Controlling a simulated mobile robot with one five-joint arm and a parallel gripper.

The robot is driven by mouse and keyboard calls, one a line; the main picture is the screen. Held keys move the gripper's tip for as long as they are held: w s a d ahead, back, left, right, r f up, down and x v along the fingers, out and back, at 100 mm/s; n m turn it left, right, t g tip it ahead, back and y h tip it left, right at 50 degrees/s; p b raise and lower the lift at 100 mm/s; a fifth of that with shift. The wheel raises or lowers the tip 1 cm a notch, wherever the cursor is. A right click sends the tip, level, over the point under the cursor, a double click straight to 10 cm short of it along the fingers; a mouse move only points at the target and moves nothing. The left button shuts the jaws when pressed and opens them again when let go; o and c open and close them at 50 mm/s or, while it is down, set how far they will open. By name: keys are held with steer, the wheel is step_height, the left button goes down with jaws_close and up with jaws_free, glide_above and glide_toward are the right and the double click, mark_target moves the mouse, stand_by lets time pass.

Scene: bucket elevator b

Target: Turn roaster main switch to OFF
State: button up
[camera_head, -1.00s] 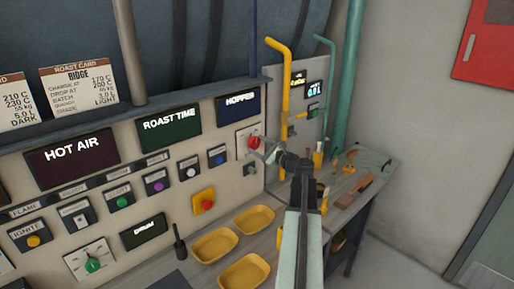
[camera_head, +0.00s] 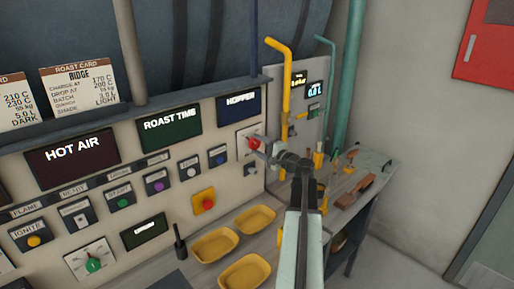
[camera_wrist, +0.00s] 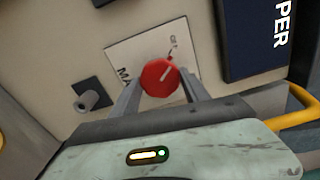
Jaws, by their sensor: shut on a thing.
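The roaster main switch is a red round knob (camera_wrist: 160,77) with a pale pointer line, on a white plate (camera_wrist: 122,52) with partly hidden lettering. In the wrist view the line slants toward the upper right of the knob. In the head view the red knob (camera_head: 255,142) sits below the HOPPER display, at the right end of the panel. My gripper (camera_wrist: 162,88) is shut on the knob, with one finger on each side of it. In the head view my gripper (camera_head: 262,146) reaches the knob from the right and hides part of it.
The HOPPER display (camera_head: 239,102) is just above the switch. A small dark-based knob (camera_wrist: 92,95) is beside the plate. A yellow pipe (camera_head: 286,90) rises to the right. Yellow trays (camera_head: 214,244) lie on the bench below, near a red button on yellow (camera_head: 204,202).

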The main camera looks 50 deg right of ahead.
steer(key=shift+r+n, duration=0.1)
steer(key=shift+n, duration=0.5)
steer(key=o, duration=1.4)
steer(key=shift+w, duration=0.15)
steer(key=shift+c, duration=0.2)
steer(key=s, duration=0.8)
steer(key=shift+a, duration=0.3)
